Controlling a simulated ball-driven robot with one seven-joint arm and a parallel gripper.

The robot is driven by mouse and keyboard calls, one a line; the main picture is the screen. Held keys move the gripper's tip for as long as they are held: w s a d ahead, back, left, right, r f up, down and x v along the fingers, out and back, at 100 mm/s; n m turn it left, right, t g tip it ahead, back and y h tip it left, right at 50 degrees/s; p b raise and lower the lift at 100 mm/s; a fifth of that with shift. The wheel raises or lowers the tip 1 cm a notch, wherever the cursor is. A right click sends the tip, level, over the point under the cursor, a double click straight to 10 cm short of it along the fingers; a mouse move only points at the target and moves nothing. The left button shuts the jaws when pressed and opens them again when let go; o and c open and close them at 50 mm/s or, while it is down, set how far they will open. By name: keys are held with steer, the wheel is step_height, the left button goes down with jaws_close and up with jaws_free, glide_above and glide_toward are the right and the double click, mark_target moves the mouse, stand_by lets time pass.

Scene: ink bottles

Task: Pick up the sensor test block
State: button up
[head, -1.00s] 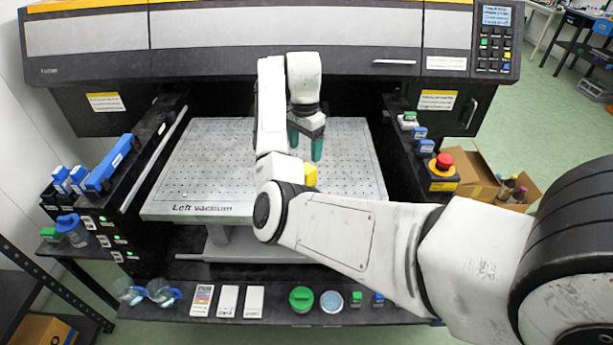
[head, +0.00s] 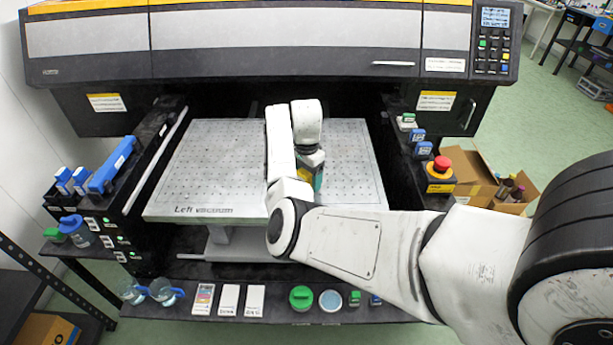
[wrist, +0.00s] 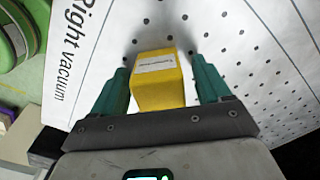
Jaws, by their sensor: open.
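The sensor test block appears to be the yellow block (wrist: 160,88) with a white label; the label's text is too small to read. In the wrist view it stands on the perforated plate between my gripper's (wrist: 160,72) two green fingers. The fingers are apart, one on each side of the block, and a narrow gap shows beside it. In the head view my gripper (head: 316,178) is low over the right half of the plate, and only a bit of yellow (head: 306,173) shows there. My arm hides most of the block.
The vacuum plate (head: 210,165) is otherwise bare. The printer's dark housing (head: 280,55) overhangs its back. Side shelves hold blue-capped items and a red stop button (head: 444,162). A front ledge carries cups, white cards and a green-lidded jar (head: 301,297).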

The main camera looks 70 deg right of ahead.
steer(key=shift+f, duration=0.1)
steer(key=shift+c, duration=0.2)
steer(key=c, duration=1.1)
